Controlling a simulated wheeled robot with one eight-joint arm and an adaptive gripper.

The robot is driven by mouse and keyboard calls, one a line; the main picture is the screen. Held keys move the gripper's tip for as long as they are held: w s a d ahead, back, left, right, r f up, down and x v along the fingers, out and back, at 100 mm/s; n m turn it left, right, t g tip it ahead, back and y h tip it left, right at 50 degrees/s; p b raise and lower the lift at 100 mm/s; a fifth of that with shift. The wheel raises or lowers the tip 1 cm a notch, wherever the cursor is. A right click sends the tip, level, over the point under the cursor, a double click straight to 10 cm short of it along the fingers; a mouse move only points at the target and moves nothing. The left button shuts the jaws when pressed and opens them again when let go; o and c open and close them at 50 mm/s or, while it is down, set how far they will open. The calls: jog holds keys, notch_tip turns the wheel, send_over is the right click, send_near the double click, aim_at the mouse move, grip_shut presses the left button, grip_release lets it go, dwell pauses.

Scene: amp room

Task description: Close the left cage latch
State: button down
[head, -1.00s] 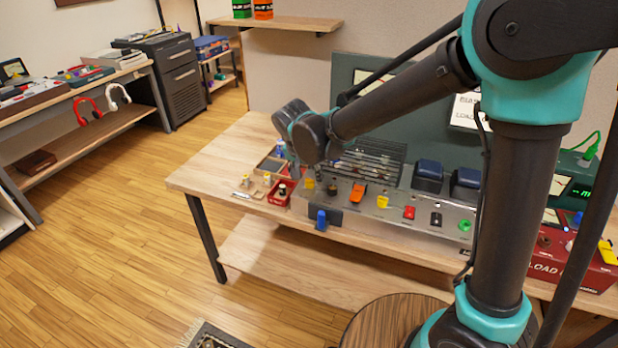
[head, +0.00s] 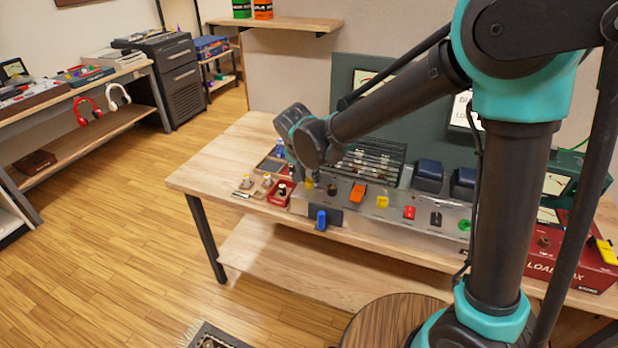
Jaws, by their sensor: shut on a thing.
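The wire cage (head: 378,160) sits on the back of the grey amp chassis (head: 345,201) on the wooden bench. My arm reaches in from the right and ends over the cage's left end. My gripper (head: 309,175) points down there, mostly hidden behind my wrist. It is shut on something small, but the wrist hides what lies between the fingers. The left cage latch cannot be made out; that side of the cage is covered by my wrist.
Left of the chassis are a red tray (head: 280,193) and small parts. A blue clip (head: 321,219) is on the chassis front. Coloured switches, including an orange one (head: 358,193), line its top. Dark blue transformers (head: 428,176) stand right of the cage. A red load box (head: 570,262) is far right.

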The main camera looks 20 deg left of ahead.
jog(key=n+y, duration=0.1)
jog(key=n, duration=0.3)
jog(key=shift+d+y, duration=0.2)
jog(key=shift+y, duration=0.2)
jog(key=n, duration=0.2)
jog(key=n+g+y, duration=0.1)
jog(key=n, duration=0.2)
jog(key=shift+w+y, duration=0.1)
jog(key=shift+y, duration=0.2)
jog(key=n, duration=0.2)
jog(key=n+g+y, duration=0.1)
jog(key=n, duration=0.1)
jog(key=shift+w+d+n+g, duration=0.1)
jog(key=shift+w+n+g, duration=0.05)
jog(key=shift+n+g, duration=0.15)
jog(key=shift+n+g+y, duration=0.3)
jog(key=shift+n+g, duration=0.5)
jog(key=shift+n, duration=1.3)
jog(key=c, duration=1.3)
grip_release()
jog(key=shift+o, duration=0.2)
